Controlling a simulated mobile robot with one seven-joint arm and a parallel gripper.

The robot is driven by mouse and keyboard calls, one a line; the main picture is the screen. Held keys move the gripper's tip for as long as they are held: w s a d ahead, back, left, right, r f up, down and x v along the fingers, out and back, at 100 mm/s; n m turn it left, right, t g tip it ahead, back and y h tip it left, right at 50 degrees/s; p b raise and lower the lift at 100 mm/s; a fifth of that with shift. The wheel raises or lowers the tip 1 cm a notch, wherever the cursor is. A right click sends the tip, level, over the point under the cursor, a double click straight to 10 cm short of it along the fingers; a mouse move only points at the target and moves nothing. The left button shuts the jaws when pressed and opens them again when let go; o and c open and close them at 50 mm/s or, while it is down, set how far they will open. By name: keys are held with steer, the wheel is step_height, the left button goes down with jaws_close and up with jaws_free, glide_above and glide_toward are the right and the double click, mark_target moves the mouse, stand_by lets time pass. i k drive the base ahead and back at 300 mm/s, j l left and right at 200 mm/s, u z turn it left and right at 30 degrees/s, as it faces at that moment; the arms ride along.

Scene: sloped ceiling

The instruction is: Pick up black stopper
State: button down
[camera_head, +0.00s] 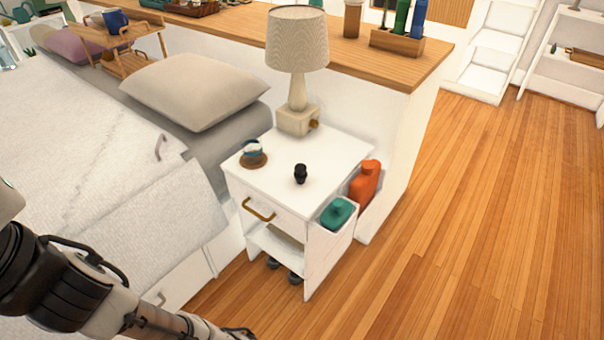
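The black stopper (300,174) stands upright on the white nightstand top (275,176), right of its middle. It is small and dark, with nothing touching it. My arm comes in from the lower left of the head view. Its dark far end (238,333) is cut off by the bottom edge, below and left of the nightstand. The fingers cannot be made out, so I cannot tell whether my gripper is open or shut. The arm is well apart from the stopper.
A cup on a brown coaster (253,160) stands left of the stopper. A lamp (298,70) stands behind it. A side bin holds a teal bottle (337,213); an orange bottle (365,183) is behind that. The bed (90,190) is left; the wooden floor (460,240) at right is clear.

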mark_target(300, 172)
steer(key=u, duration=0.65)
steer(key=i+l+u, duration=0.1)
steer(key=u, duration=0.4)
steer(key=l+u, duration=0.25)
steer(key=u, duration=0.2)
steer(key=i+l, duration=0.1)
steer(key=l, duration=0.8)
steer(key=i+l, duration=0.15)
steer(key=l, duration=0.3)
